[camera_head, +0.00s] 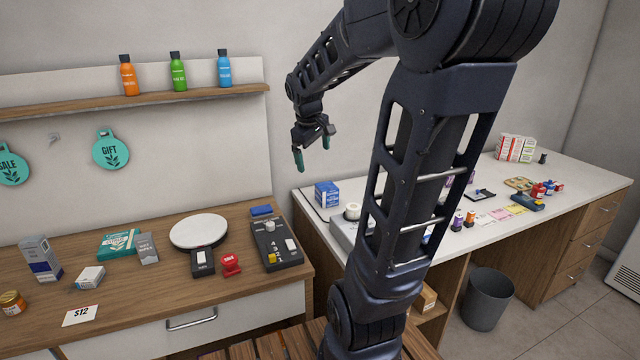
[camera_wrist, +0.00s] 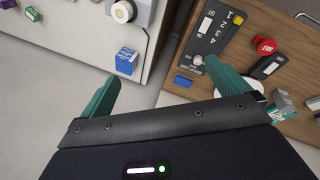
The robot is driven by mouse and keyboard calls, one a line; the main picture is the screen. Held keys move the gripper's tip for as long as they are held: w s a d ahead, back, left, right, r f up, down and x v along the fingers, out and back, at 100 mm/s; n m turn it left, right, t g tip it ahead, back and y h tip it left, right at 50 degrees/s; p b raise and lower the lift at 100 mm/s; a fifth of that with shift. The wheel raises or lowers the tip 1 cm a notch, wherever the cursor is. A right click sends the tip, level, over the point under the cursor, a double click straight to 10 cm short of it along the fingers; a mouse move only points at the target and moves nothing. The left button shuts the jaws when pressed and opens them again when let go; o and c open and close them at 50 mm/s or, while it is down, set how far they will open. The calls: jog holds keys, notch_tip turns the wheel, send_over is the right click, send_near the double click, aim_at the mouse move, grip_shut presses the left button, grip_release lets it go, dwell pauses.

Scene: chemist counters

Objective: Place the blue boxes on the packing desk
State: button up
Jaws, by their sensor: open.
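A blue-and-white box (camera_head: 327,193) stands on the left end of the white-topped desk (camera_head: 315,225). It also shows in the wrist view (camera_wrist: 126,60), close to the left finger's tip in the picture and apart from it. My gripper (camera_head: 313,155) is open and empty, in the air above and a little left of the box, with its teal fingers pointing down. In the wrist view my gripper (camera_wrist: 162,76) has nothing between its fingers. Part of the white desk is hidden behind my arm, and a bit of blue shows beside it. I cannot tell which surface is the packing desk.
A wooden counter (camera_head: 150,235) at left holds a round white scale (camera_head: 199,231), a dark switch panel (camera_head: 276,245), a small flat blue block (camera_head: 261,210) and several cartons. A gap separates it from the white desk. A grey bin (camera_head: 487,300) stands on the floor.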

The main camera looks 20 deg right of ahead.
jog(key=s+a+m+t+y, duration=0.1)
jog(key=s+a+m, duration=0.1)
jog(key=s, duration=0.6)
jog(key=s+a+f+m+y, duration=0.1)
jog(key=s+a+m, duration=0.2)
jog(key=s, duration=0.5)
jog(key=shift+s+f+m+t, duration=0.2)
jog(key=shift+f+m+t, duration=0.05)
jog(key=shift+m+t, duration=0.15)
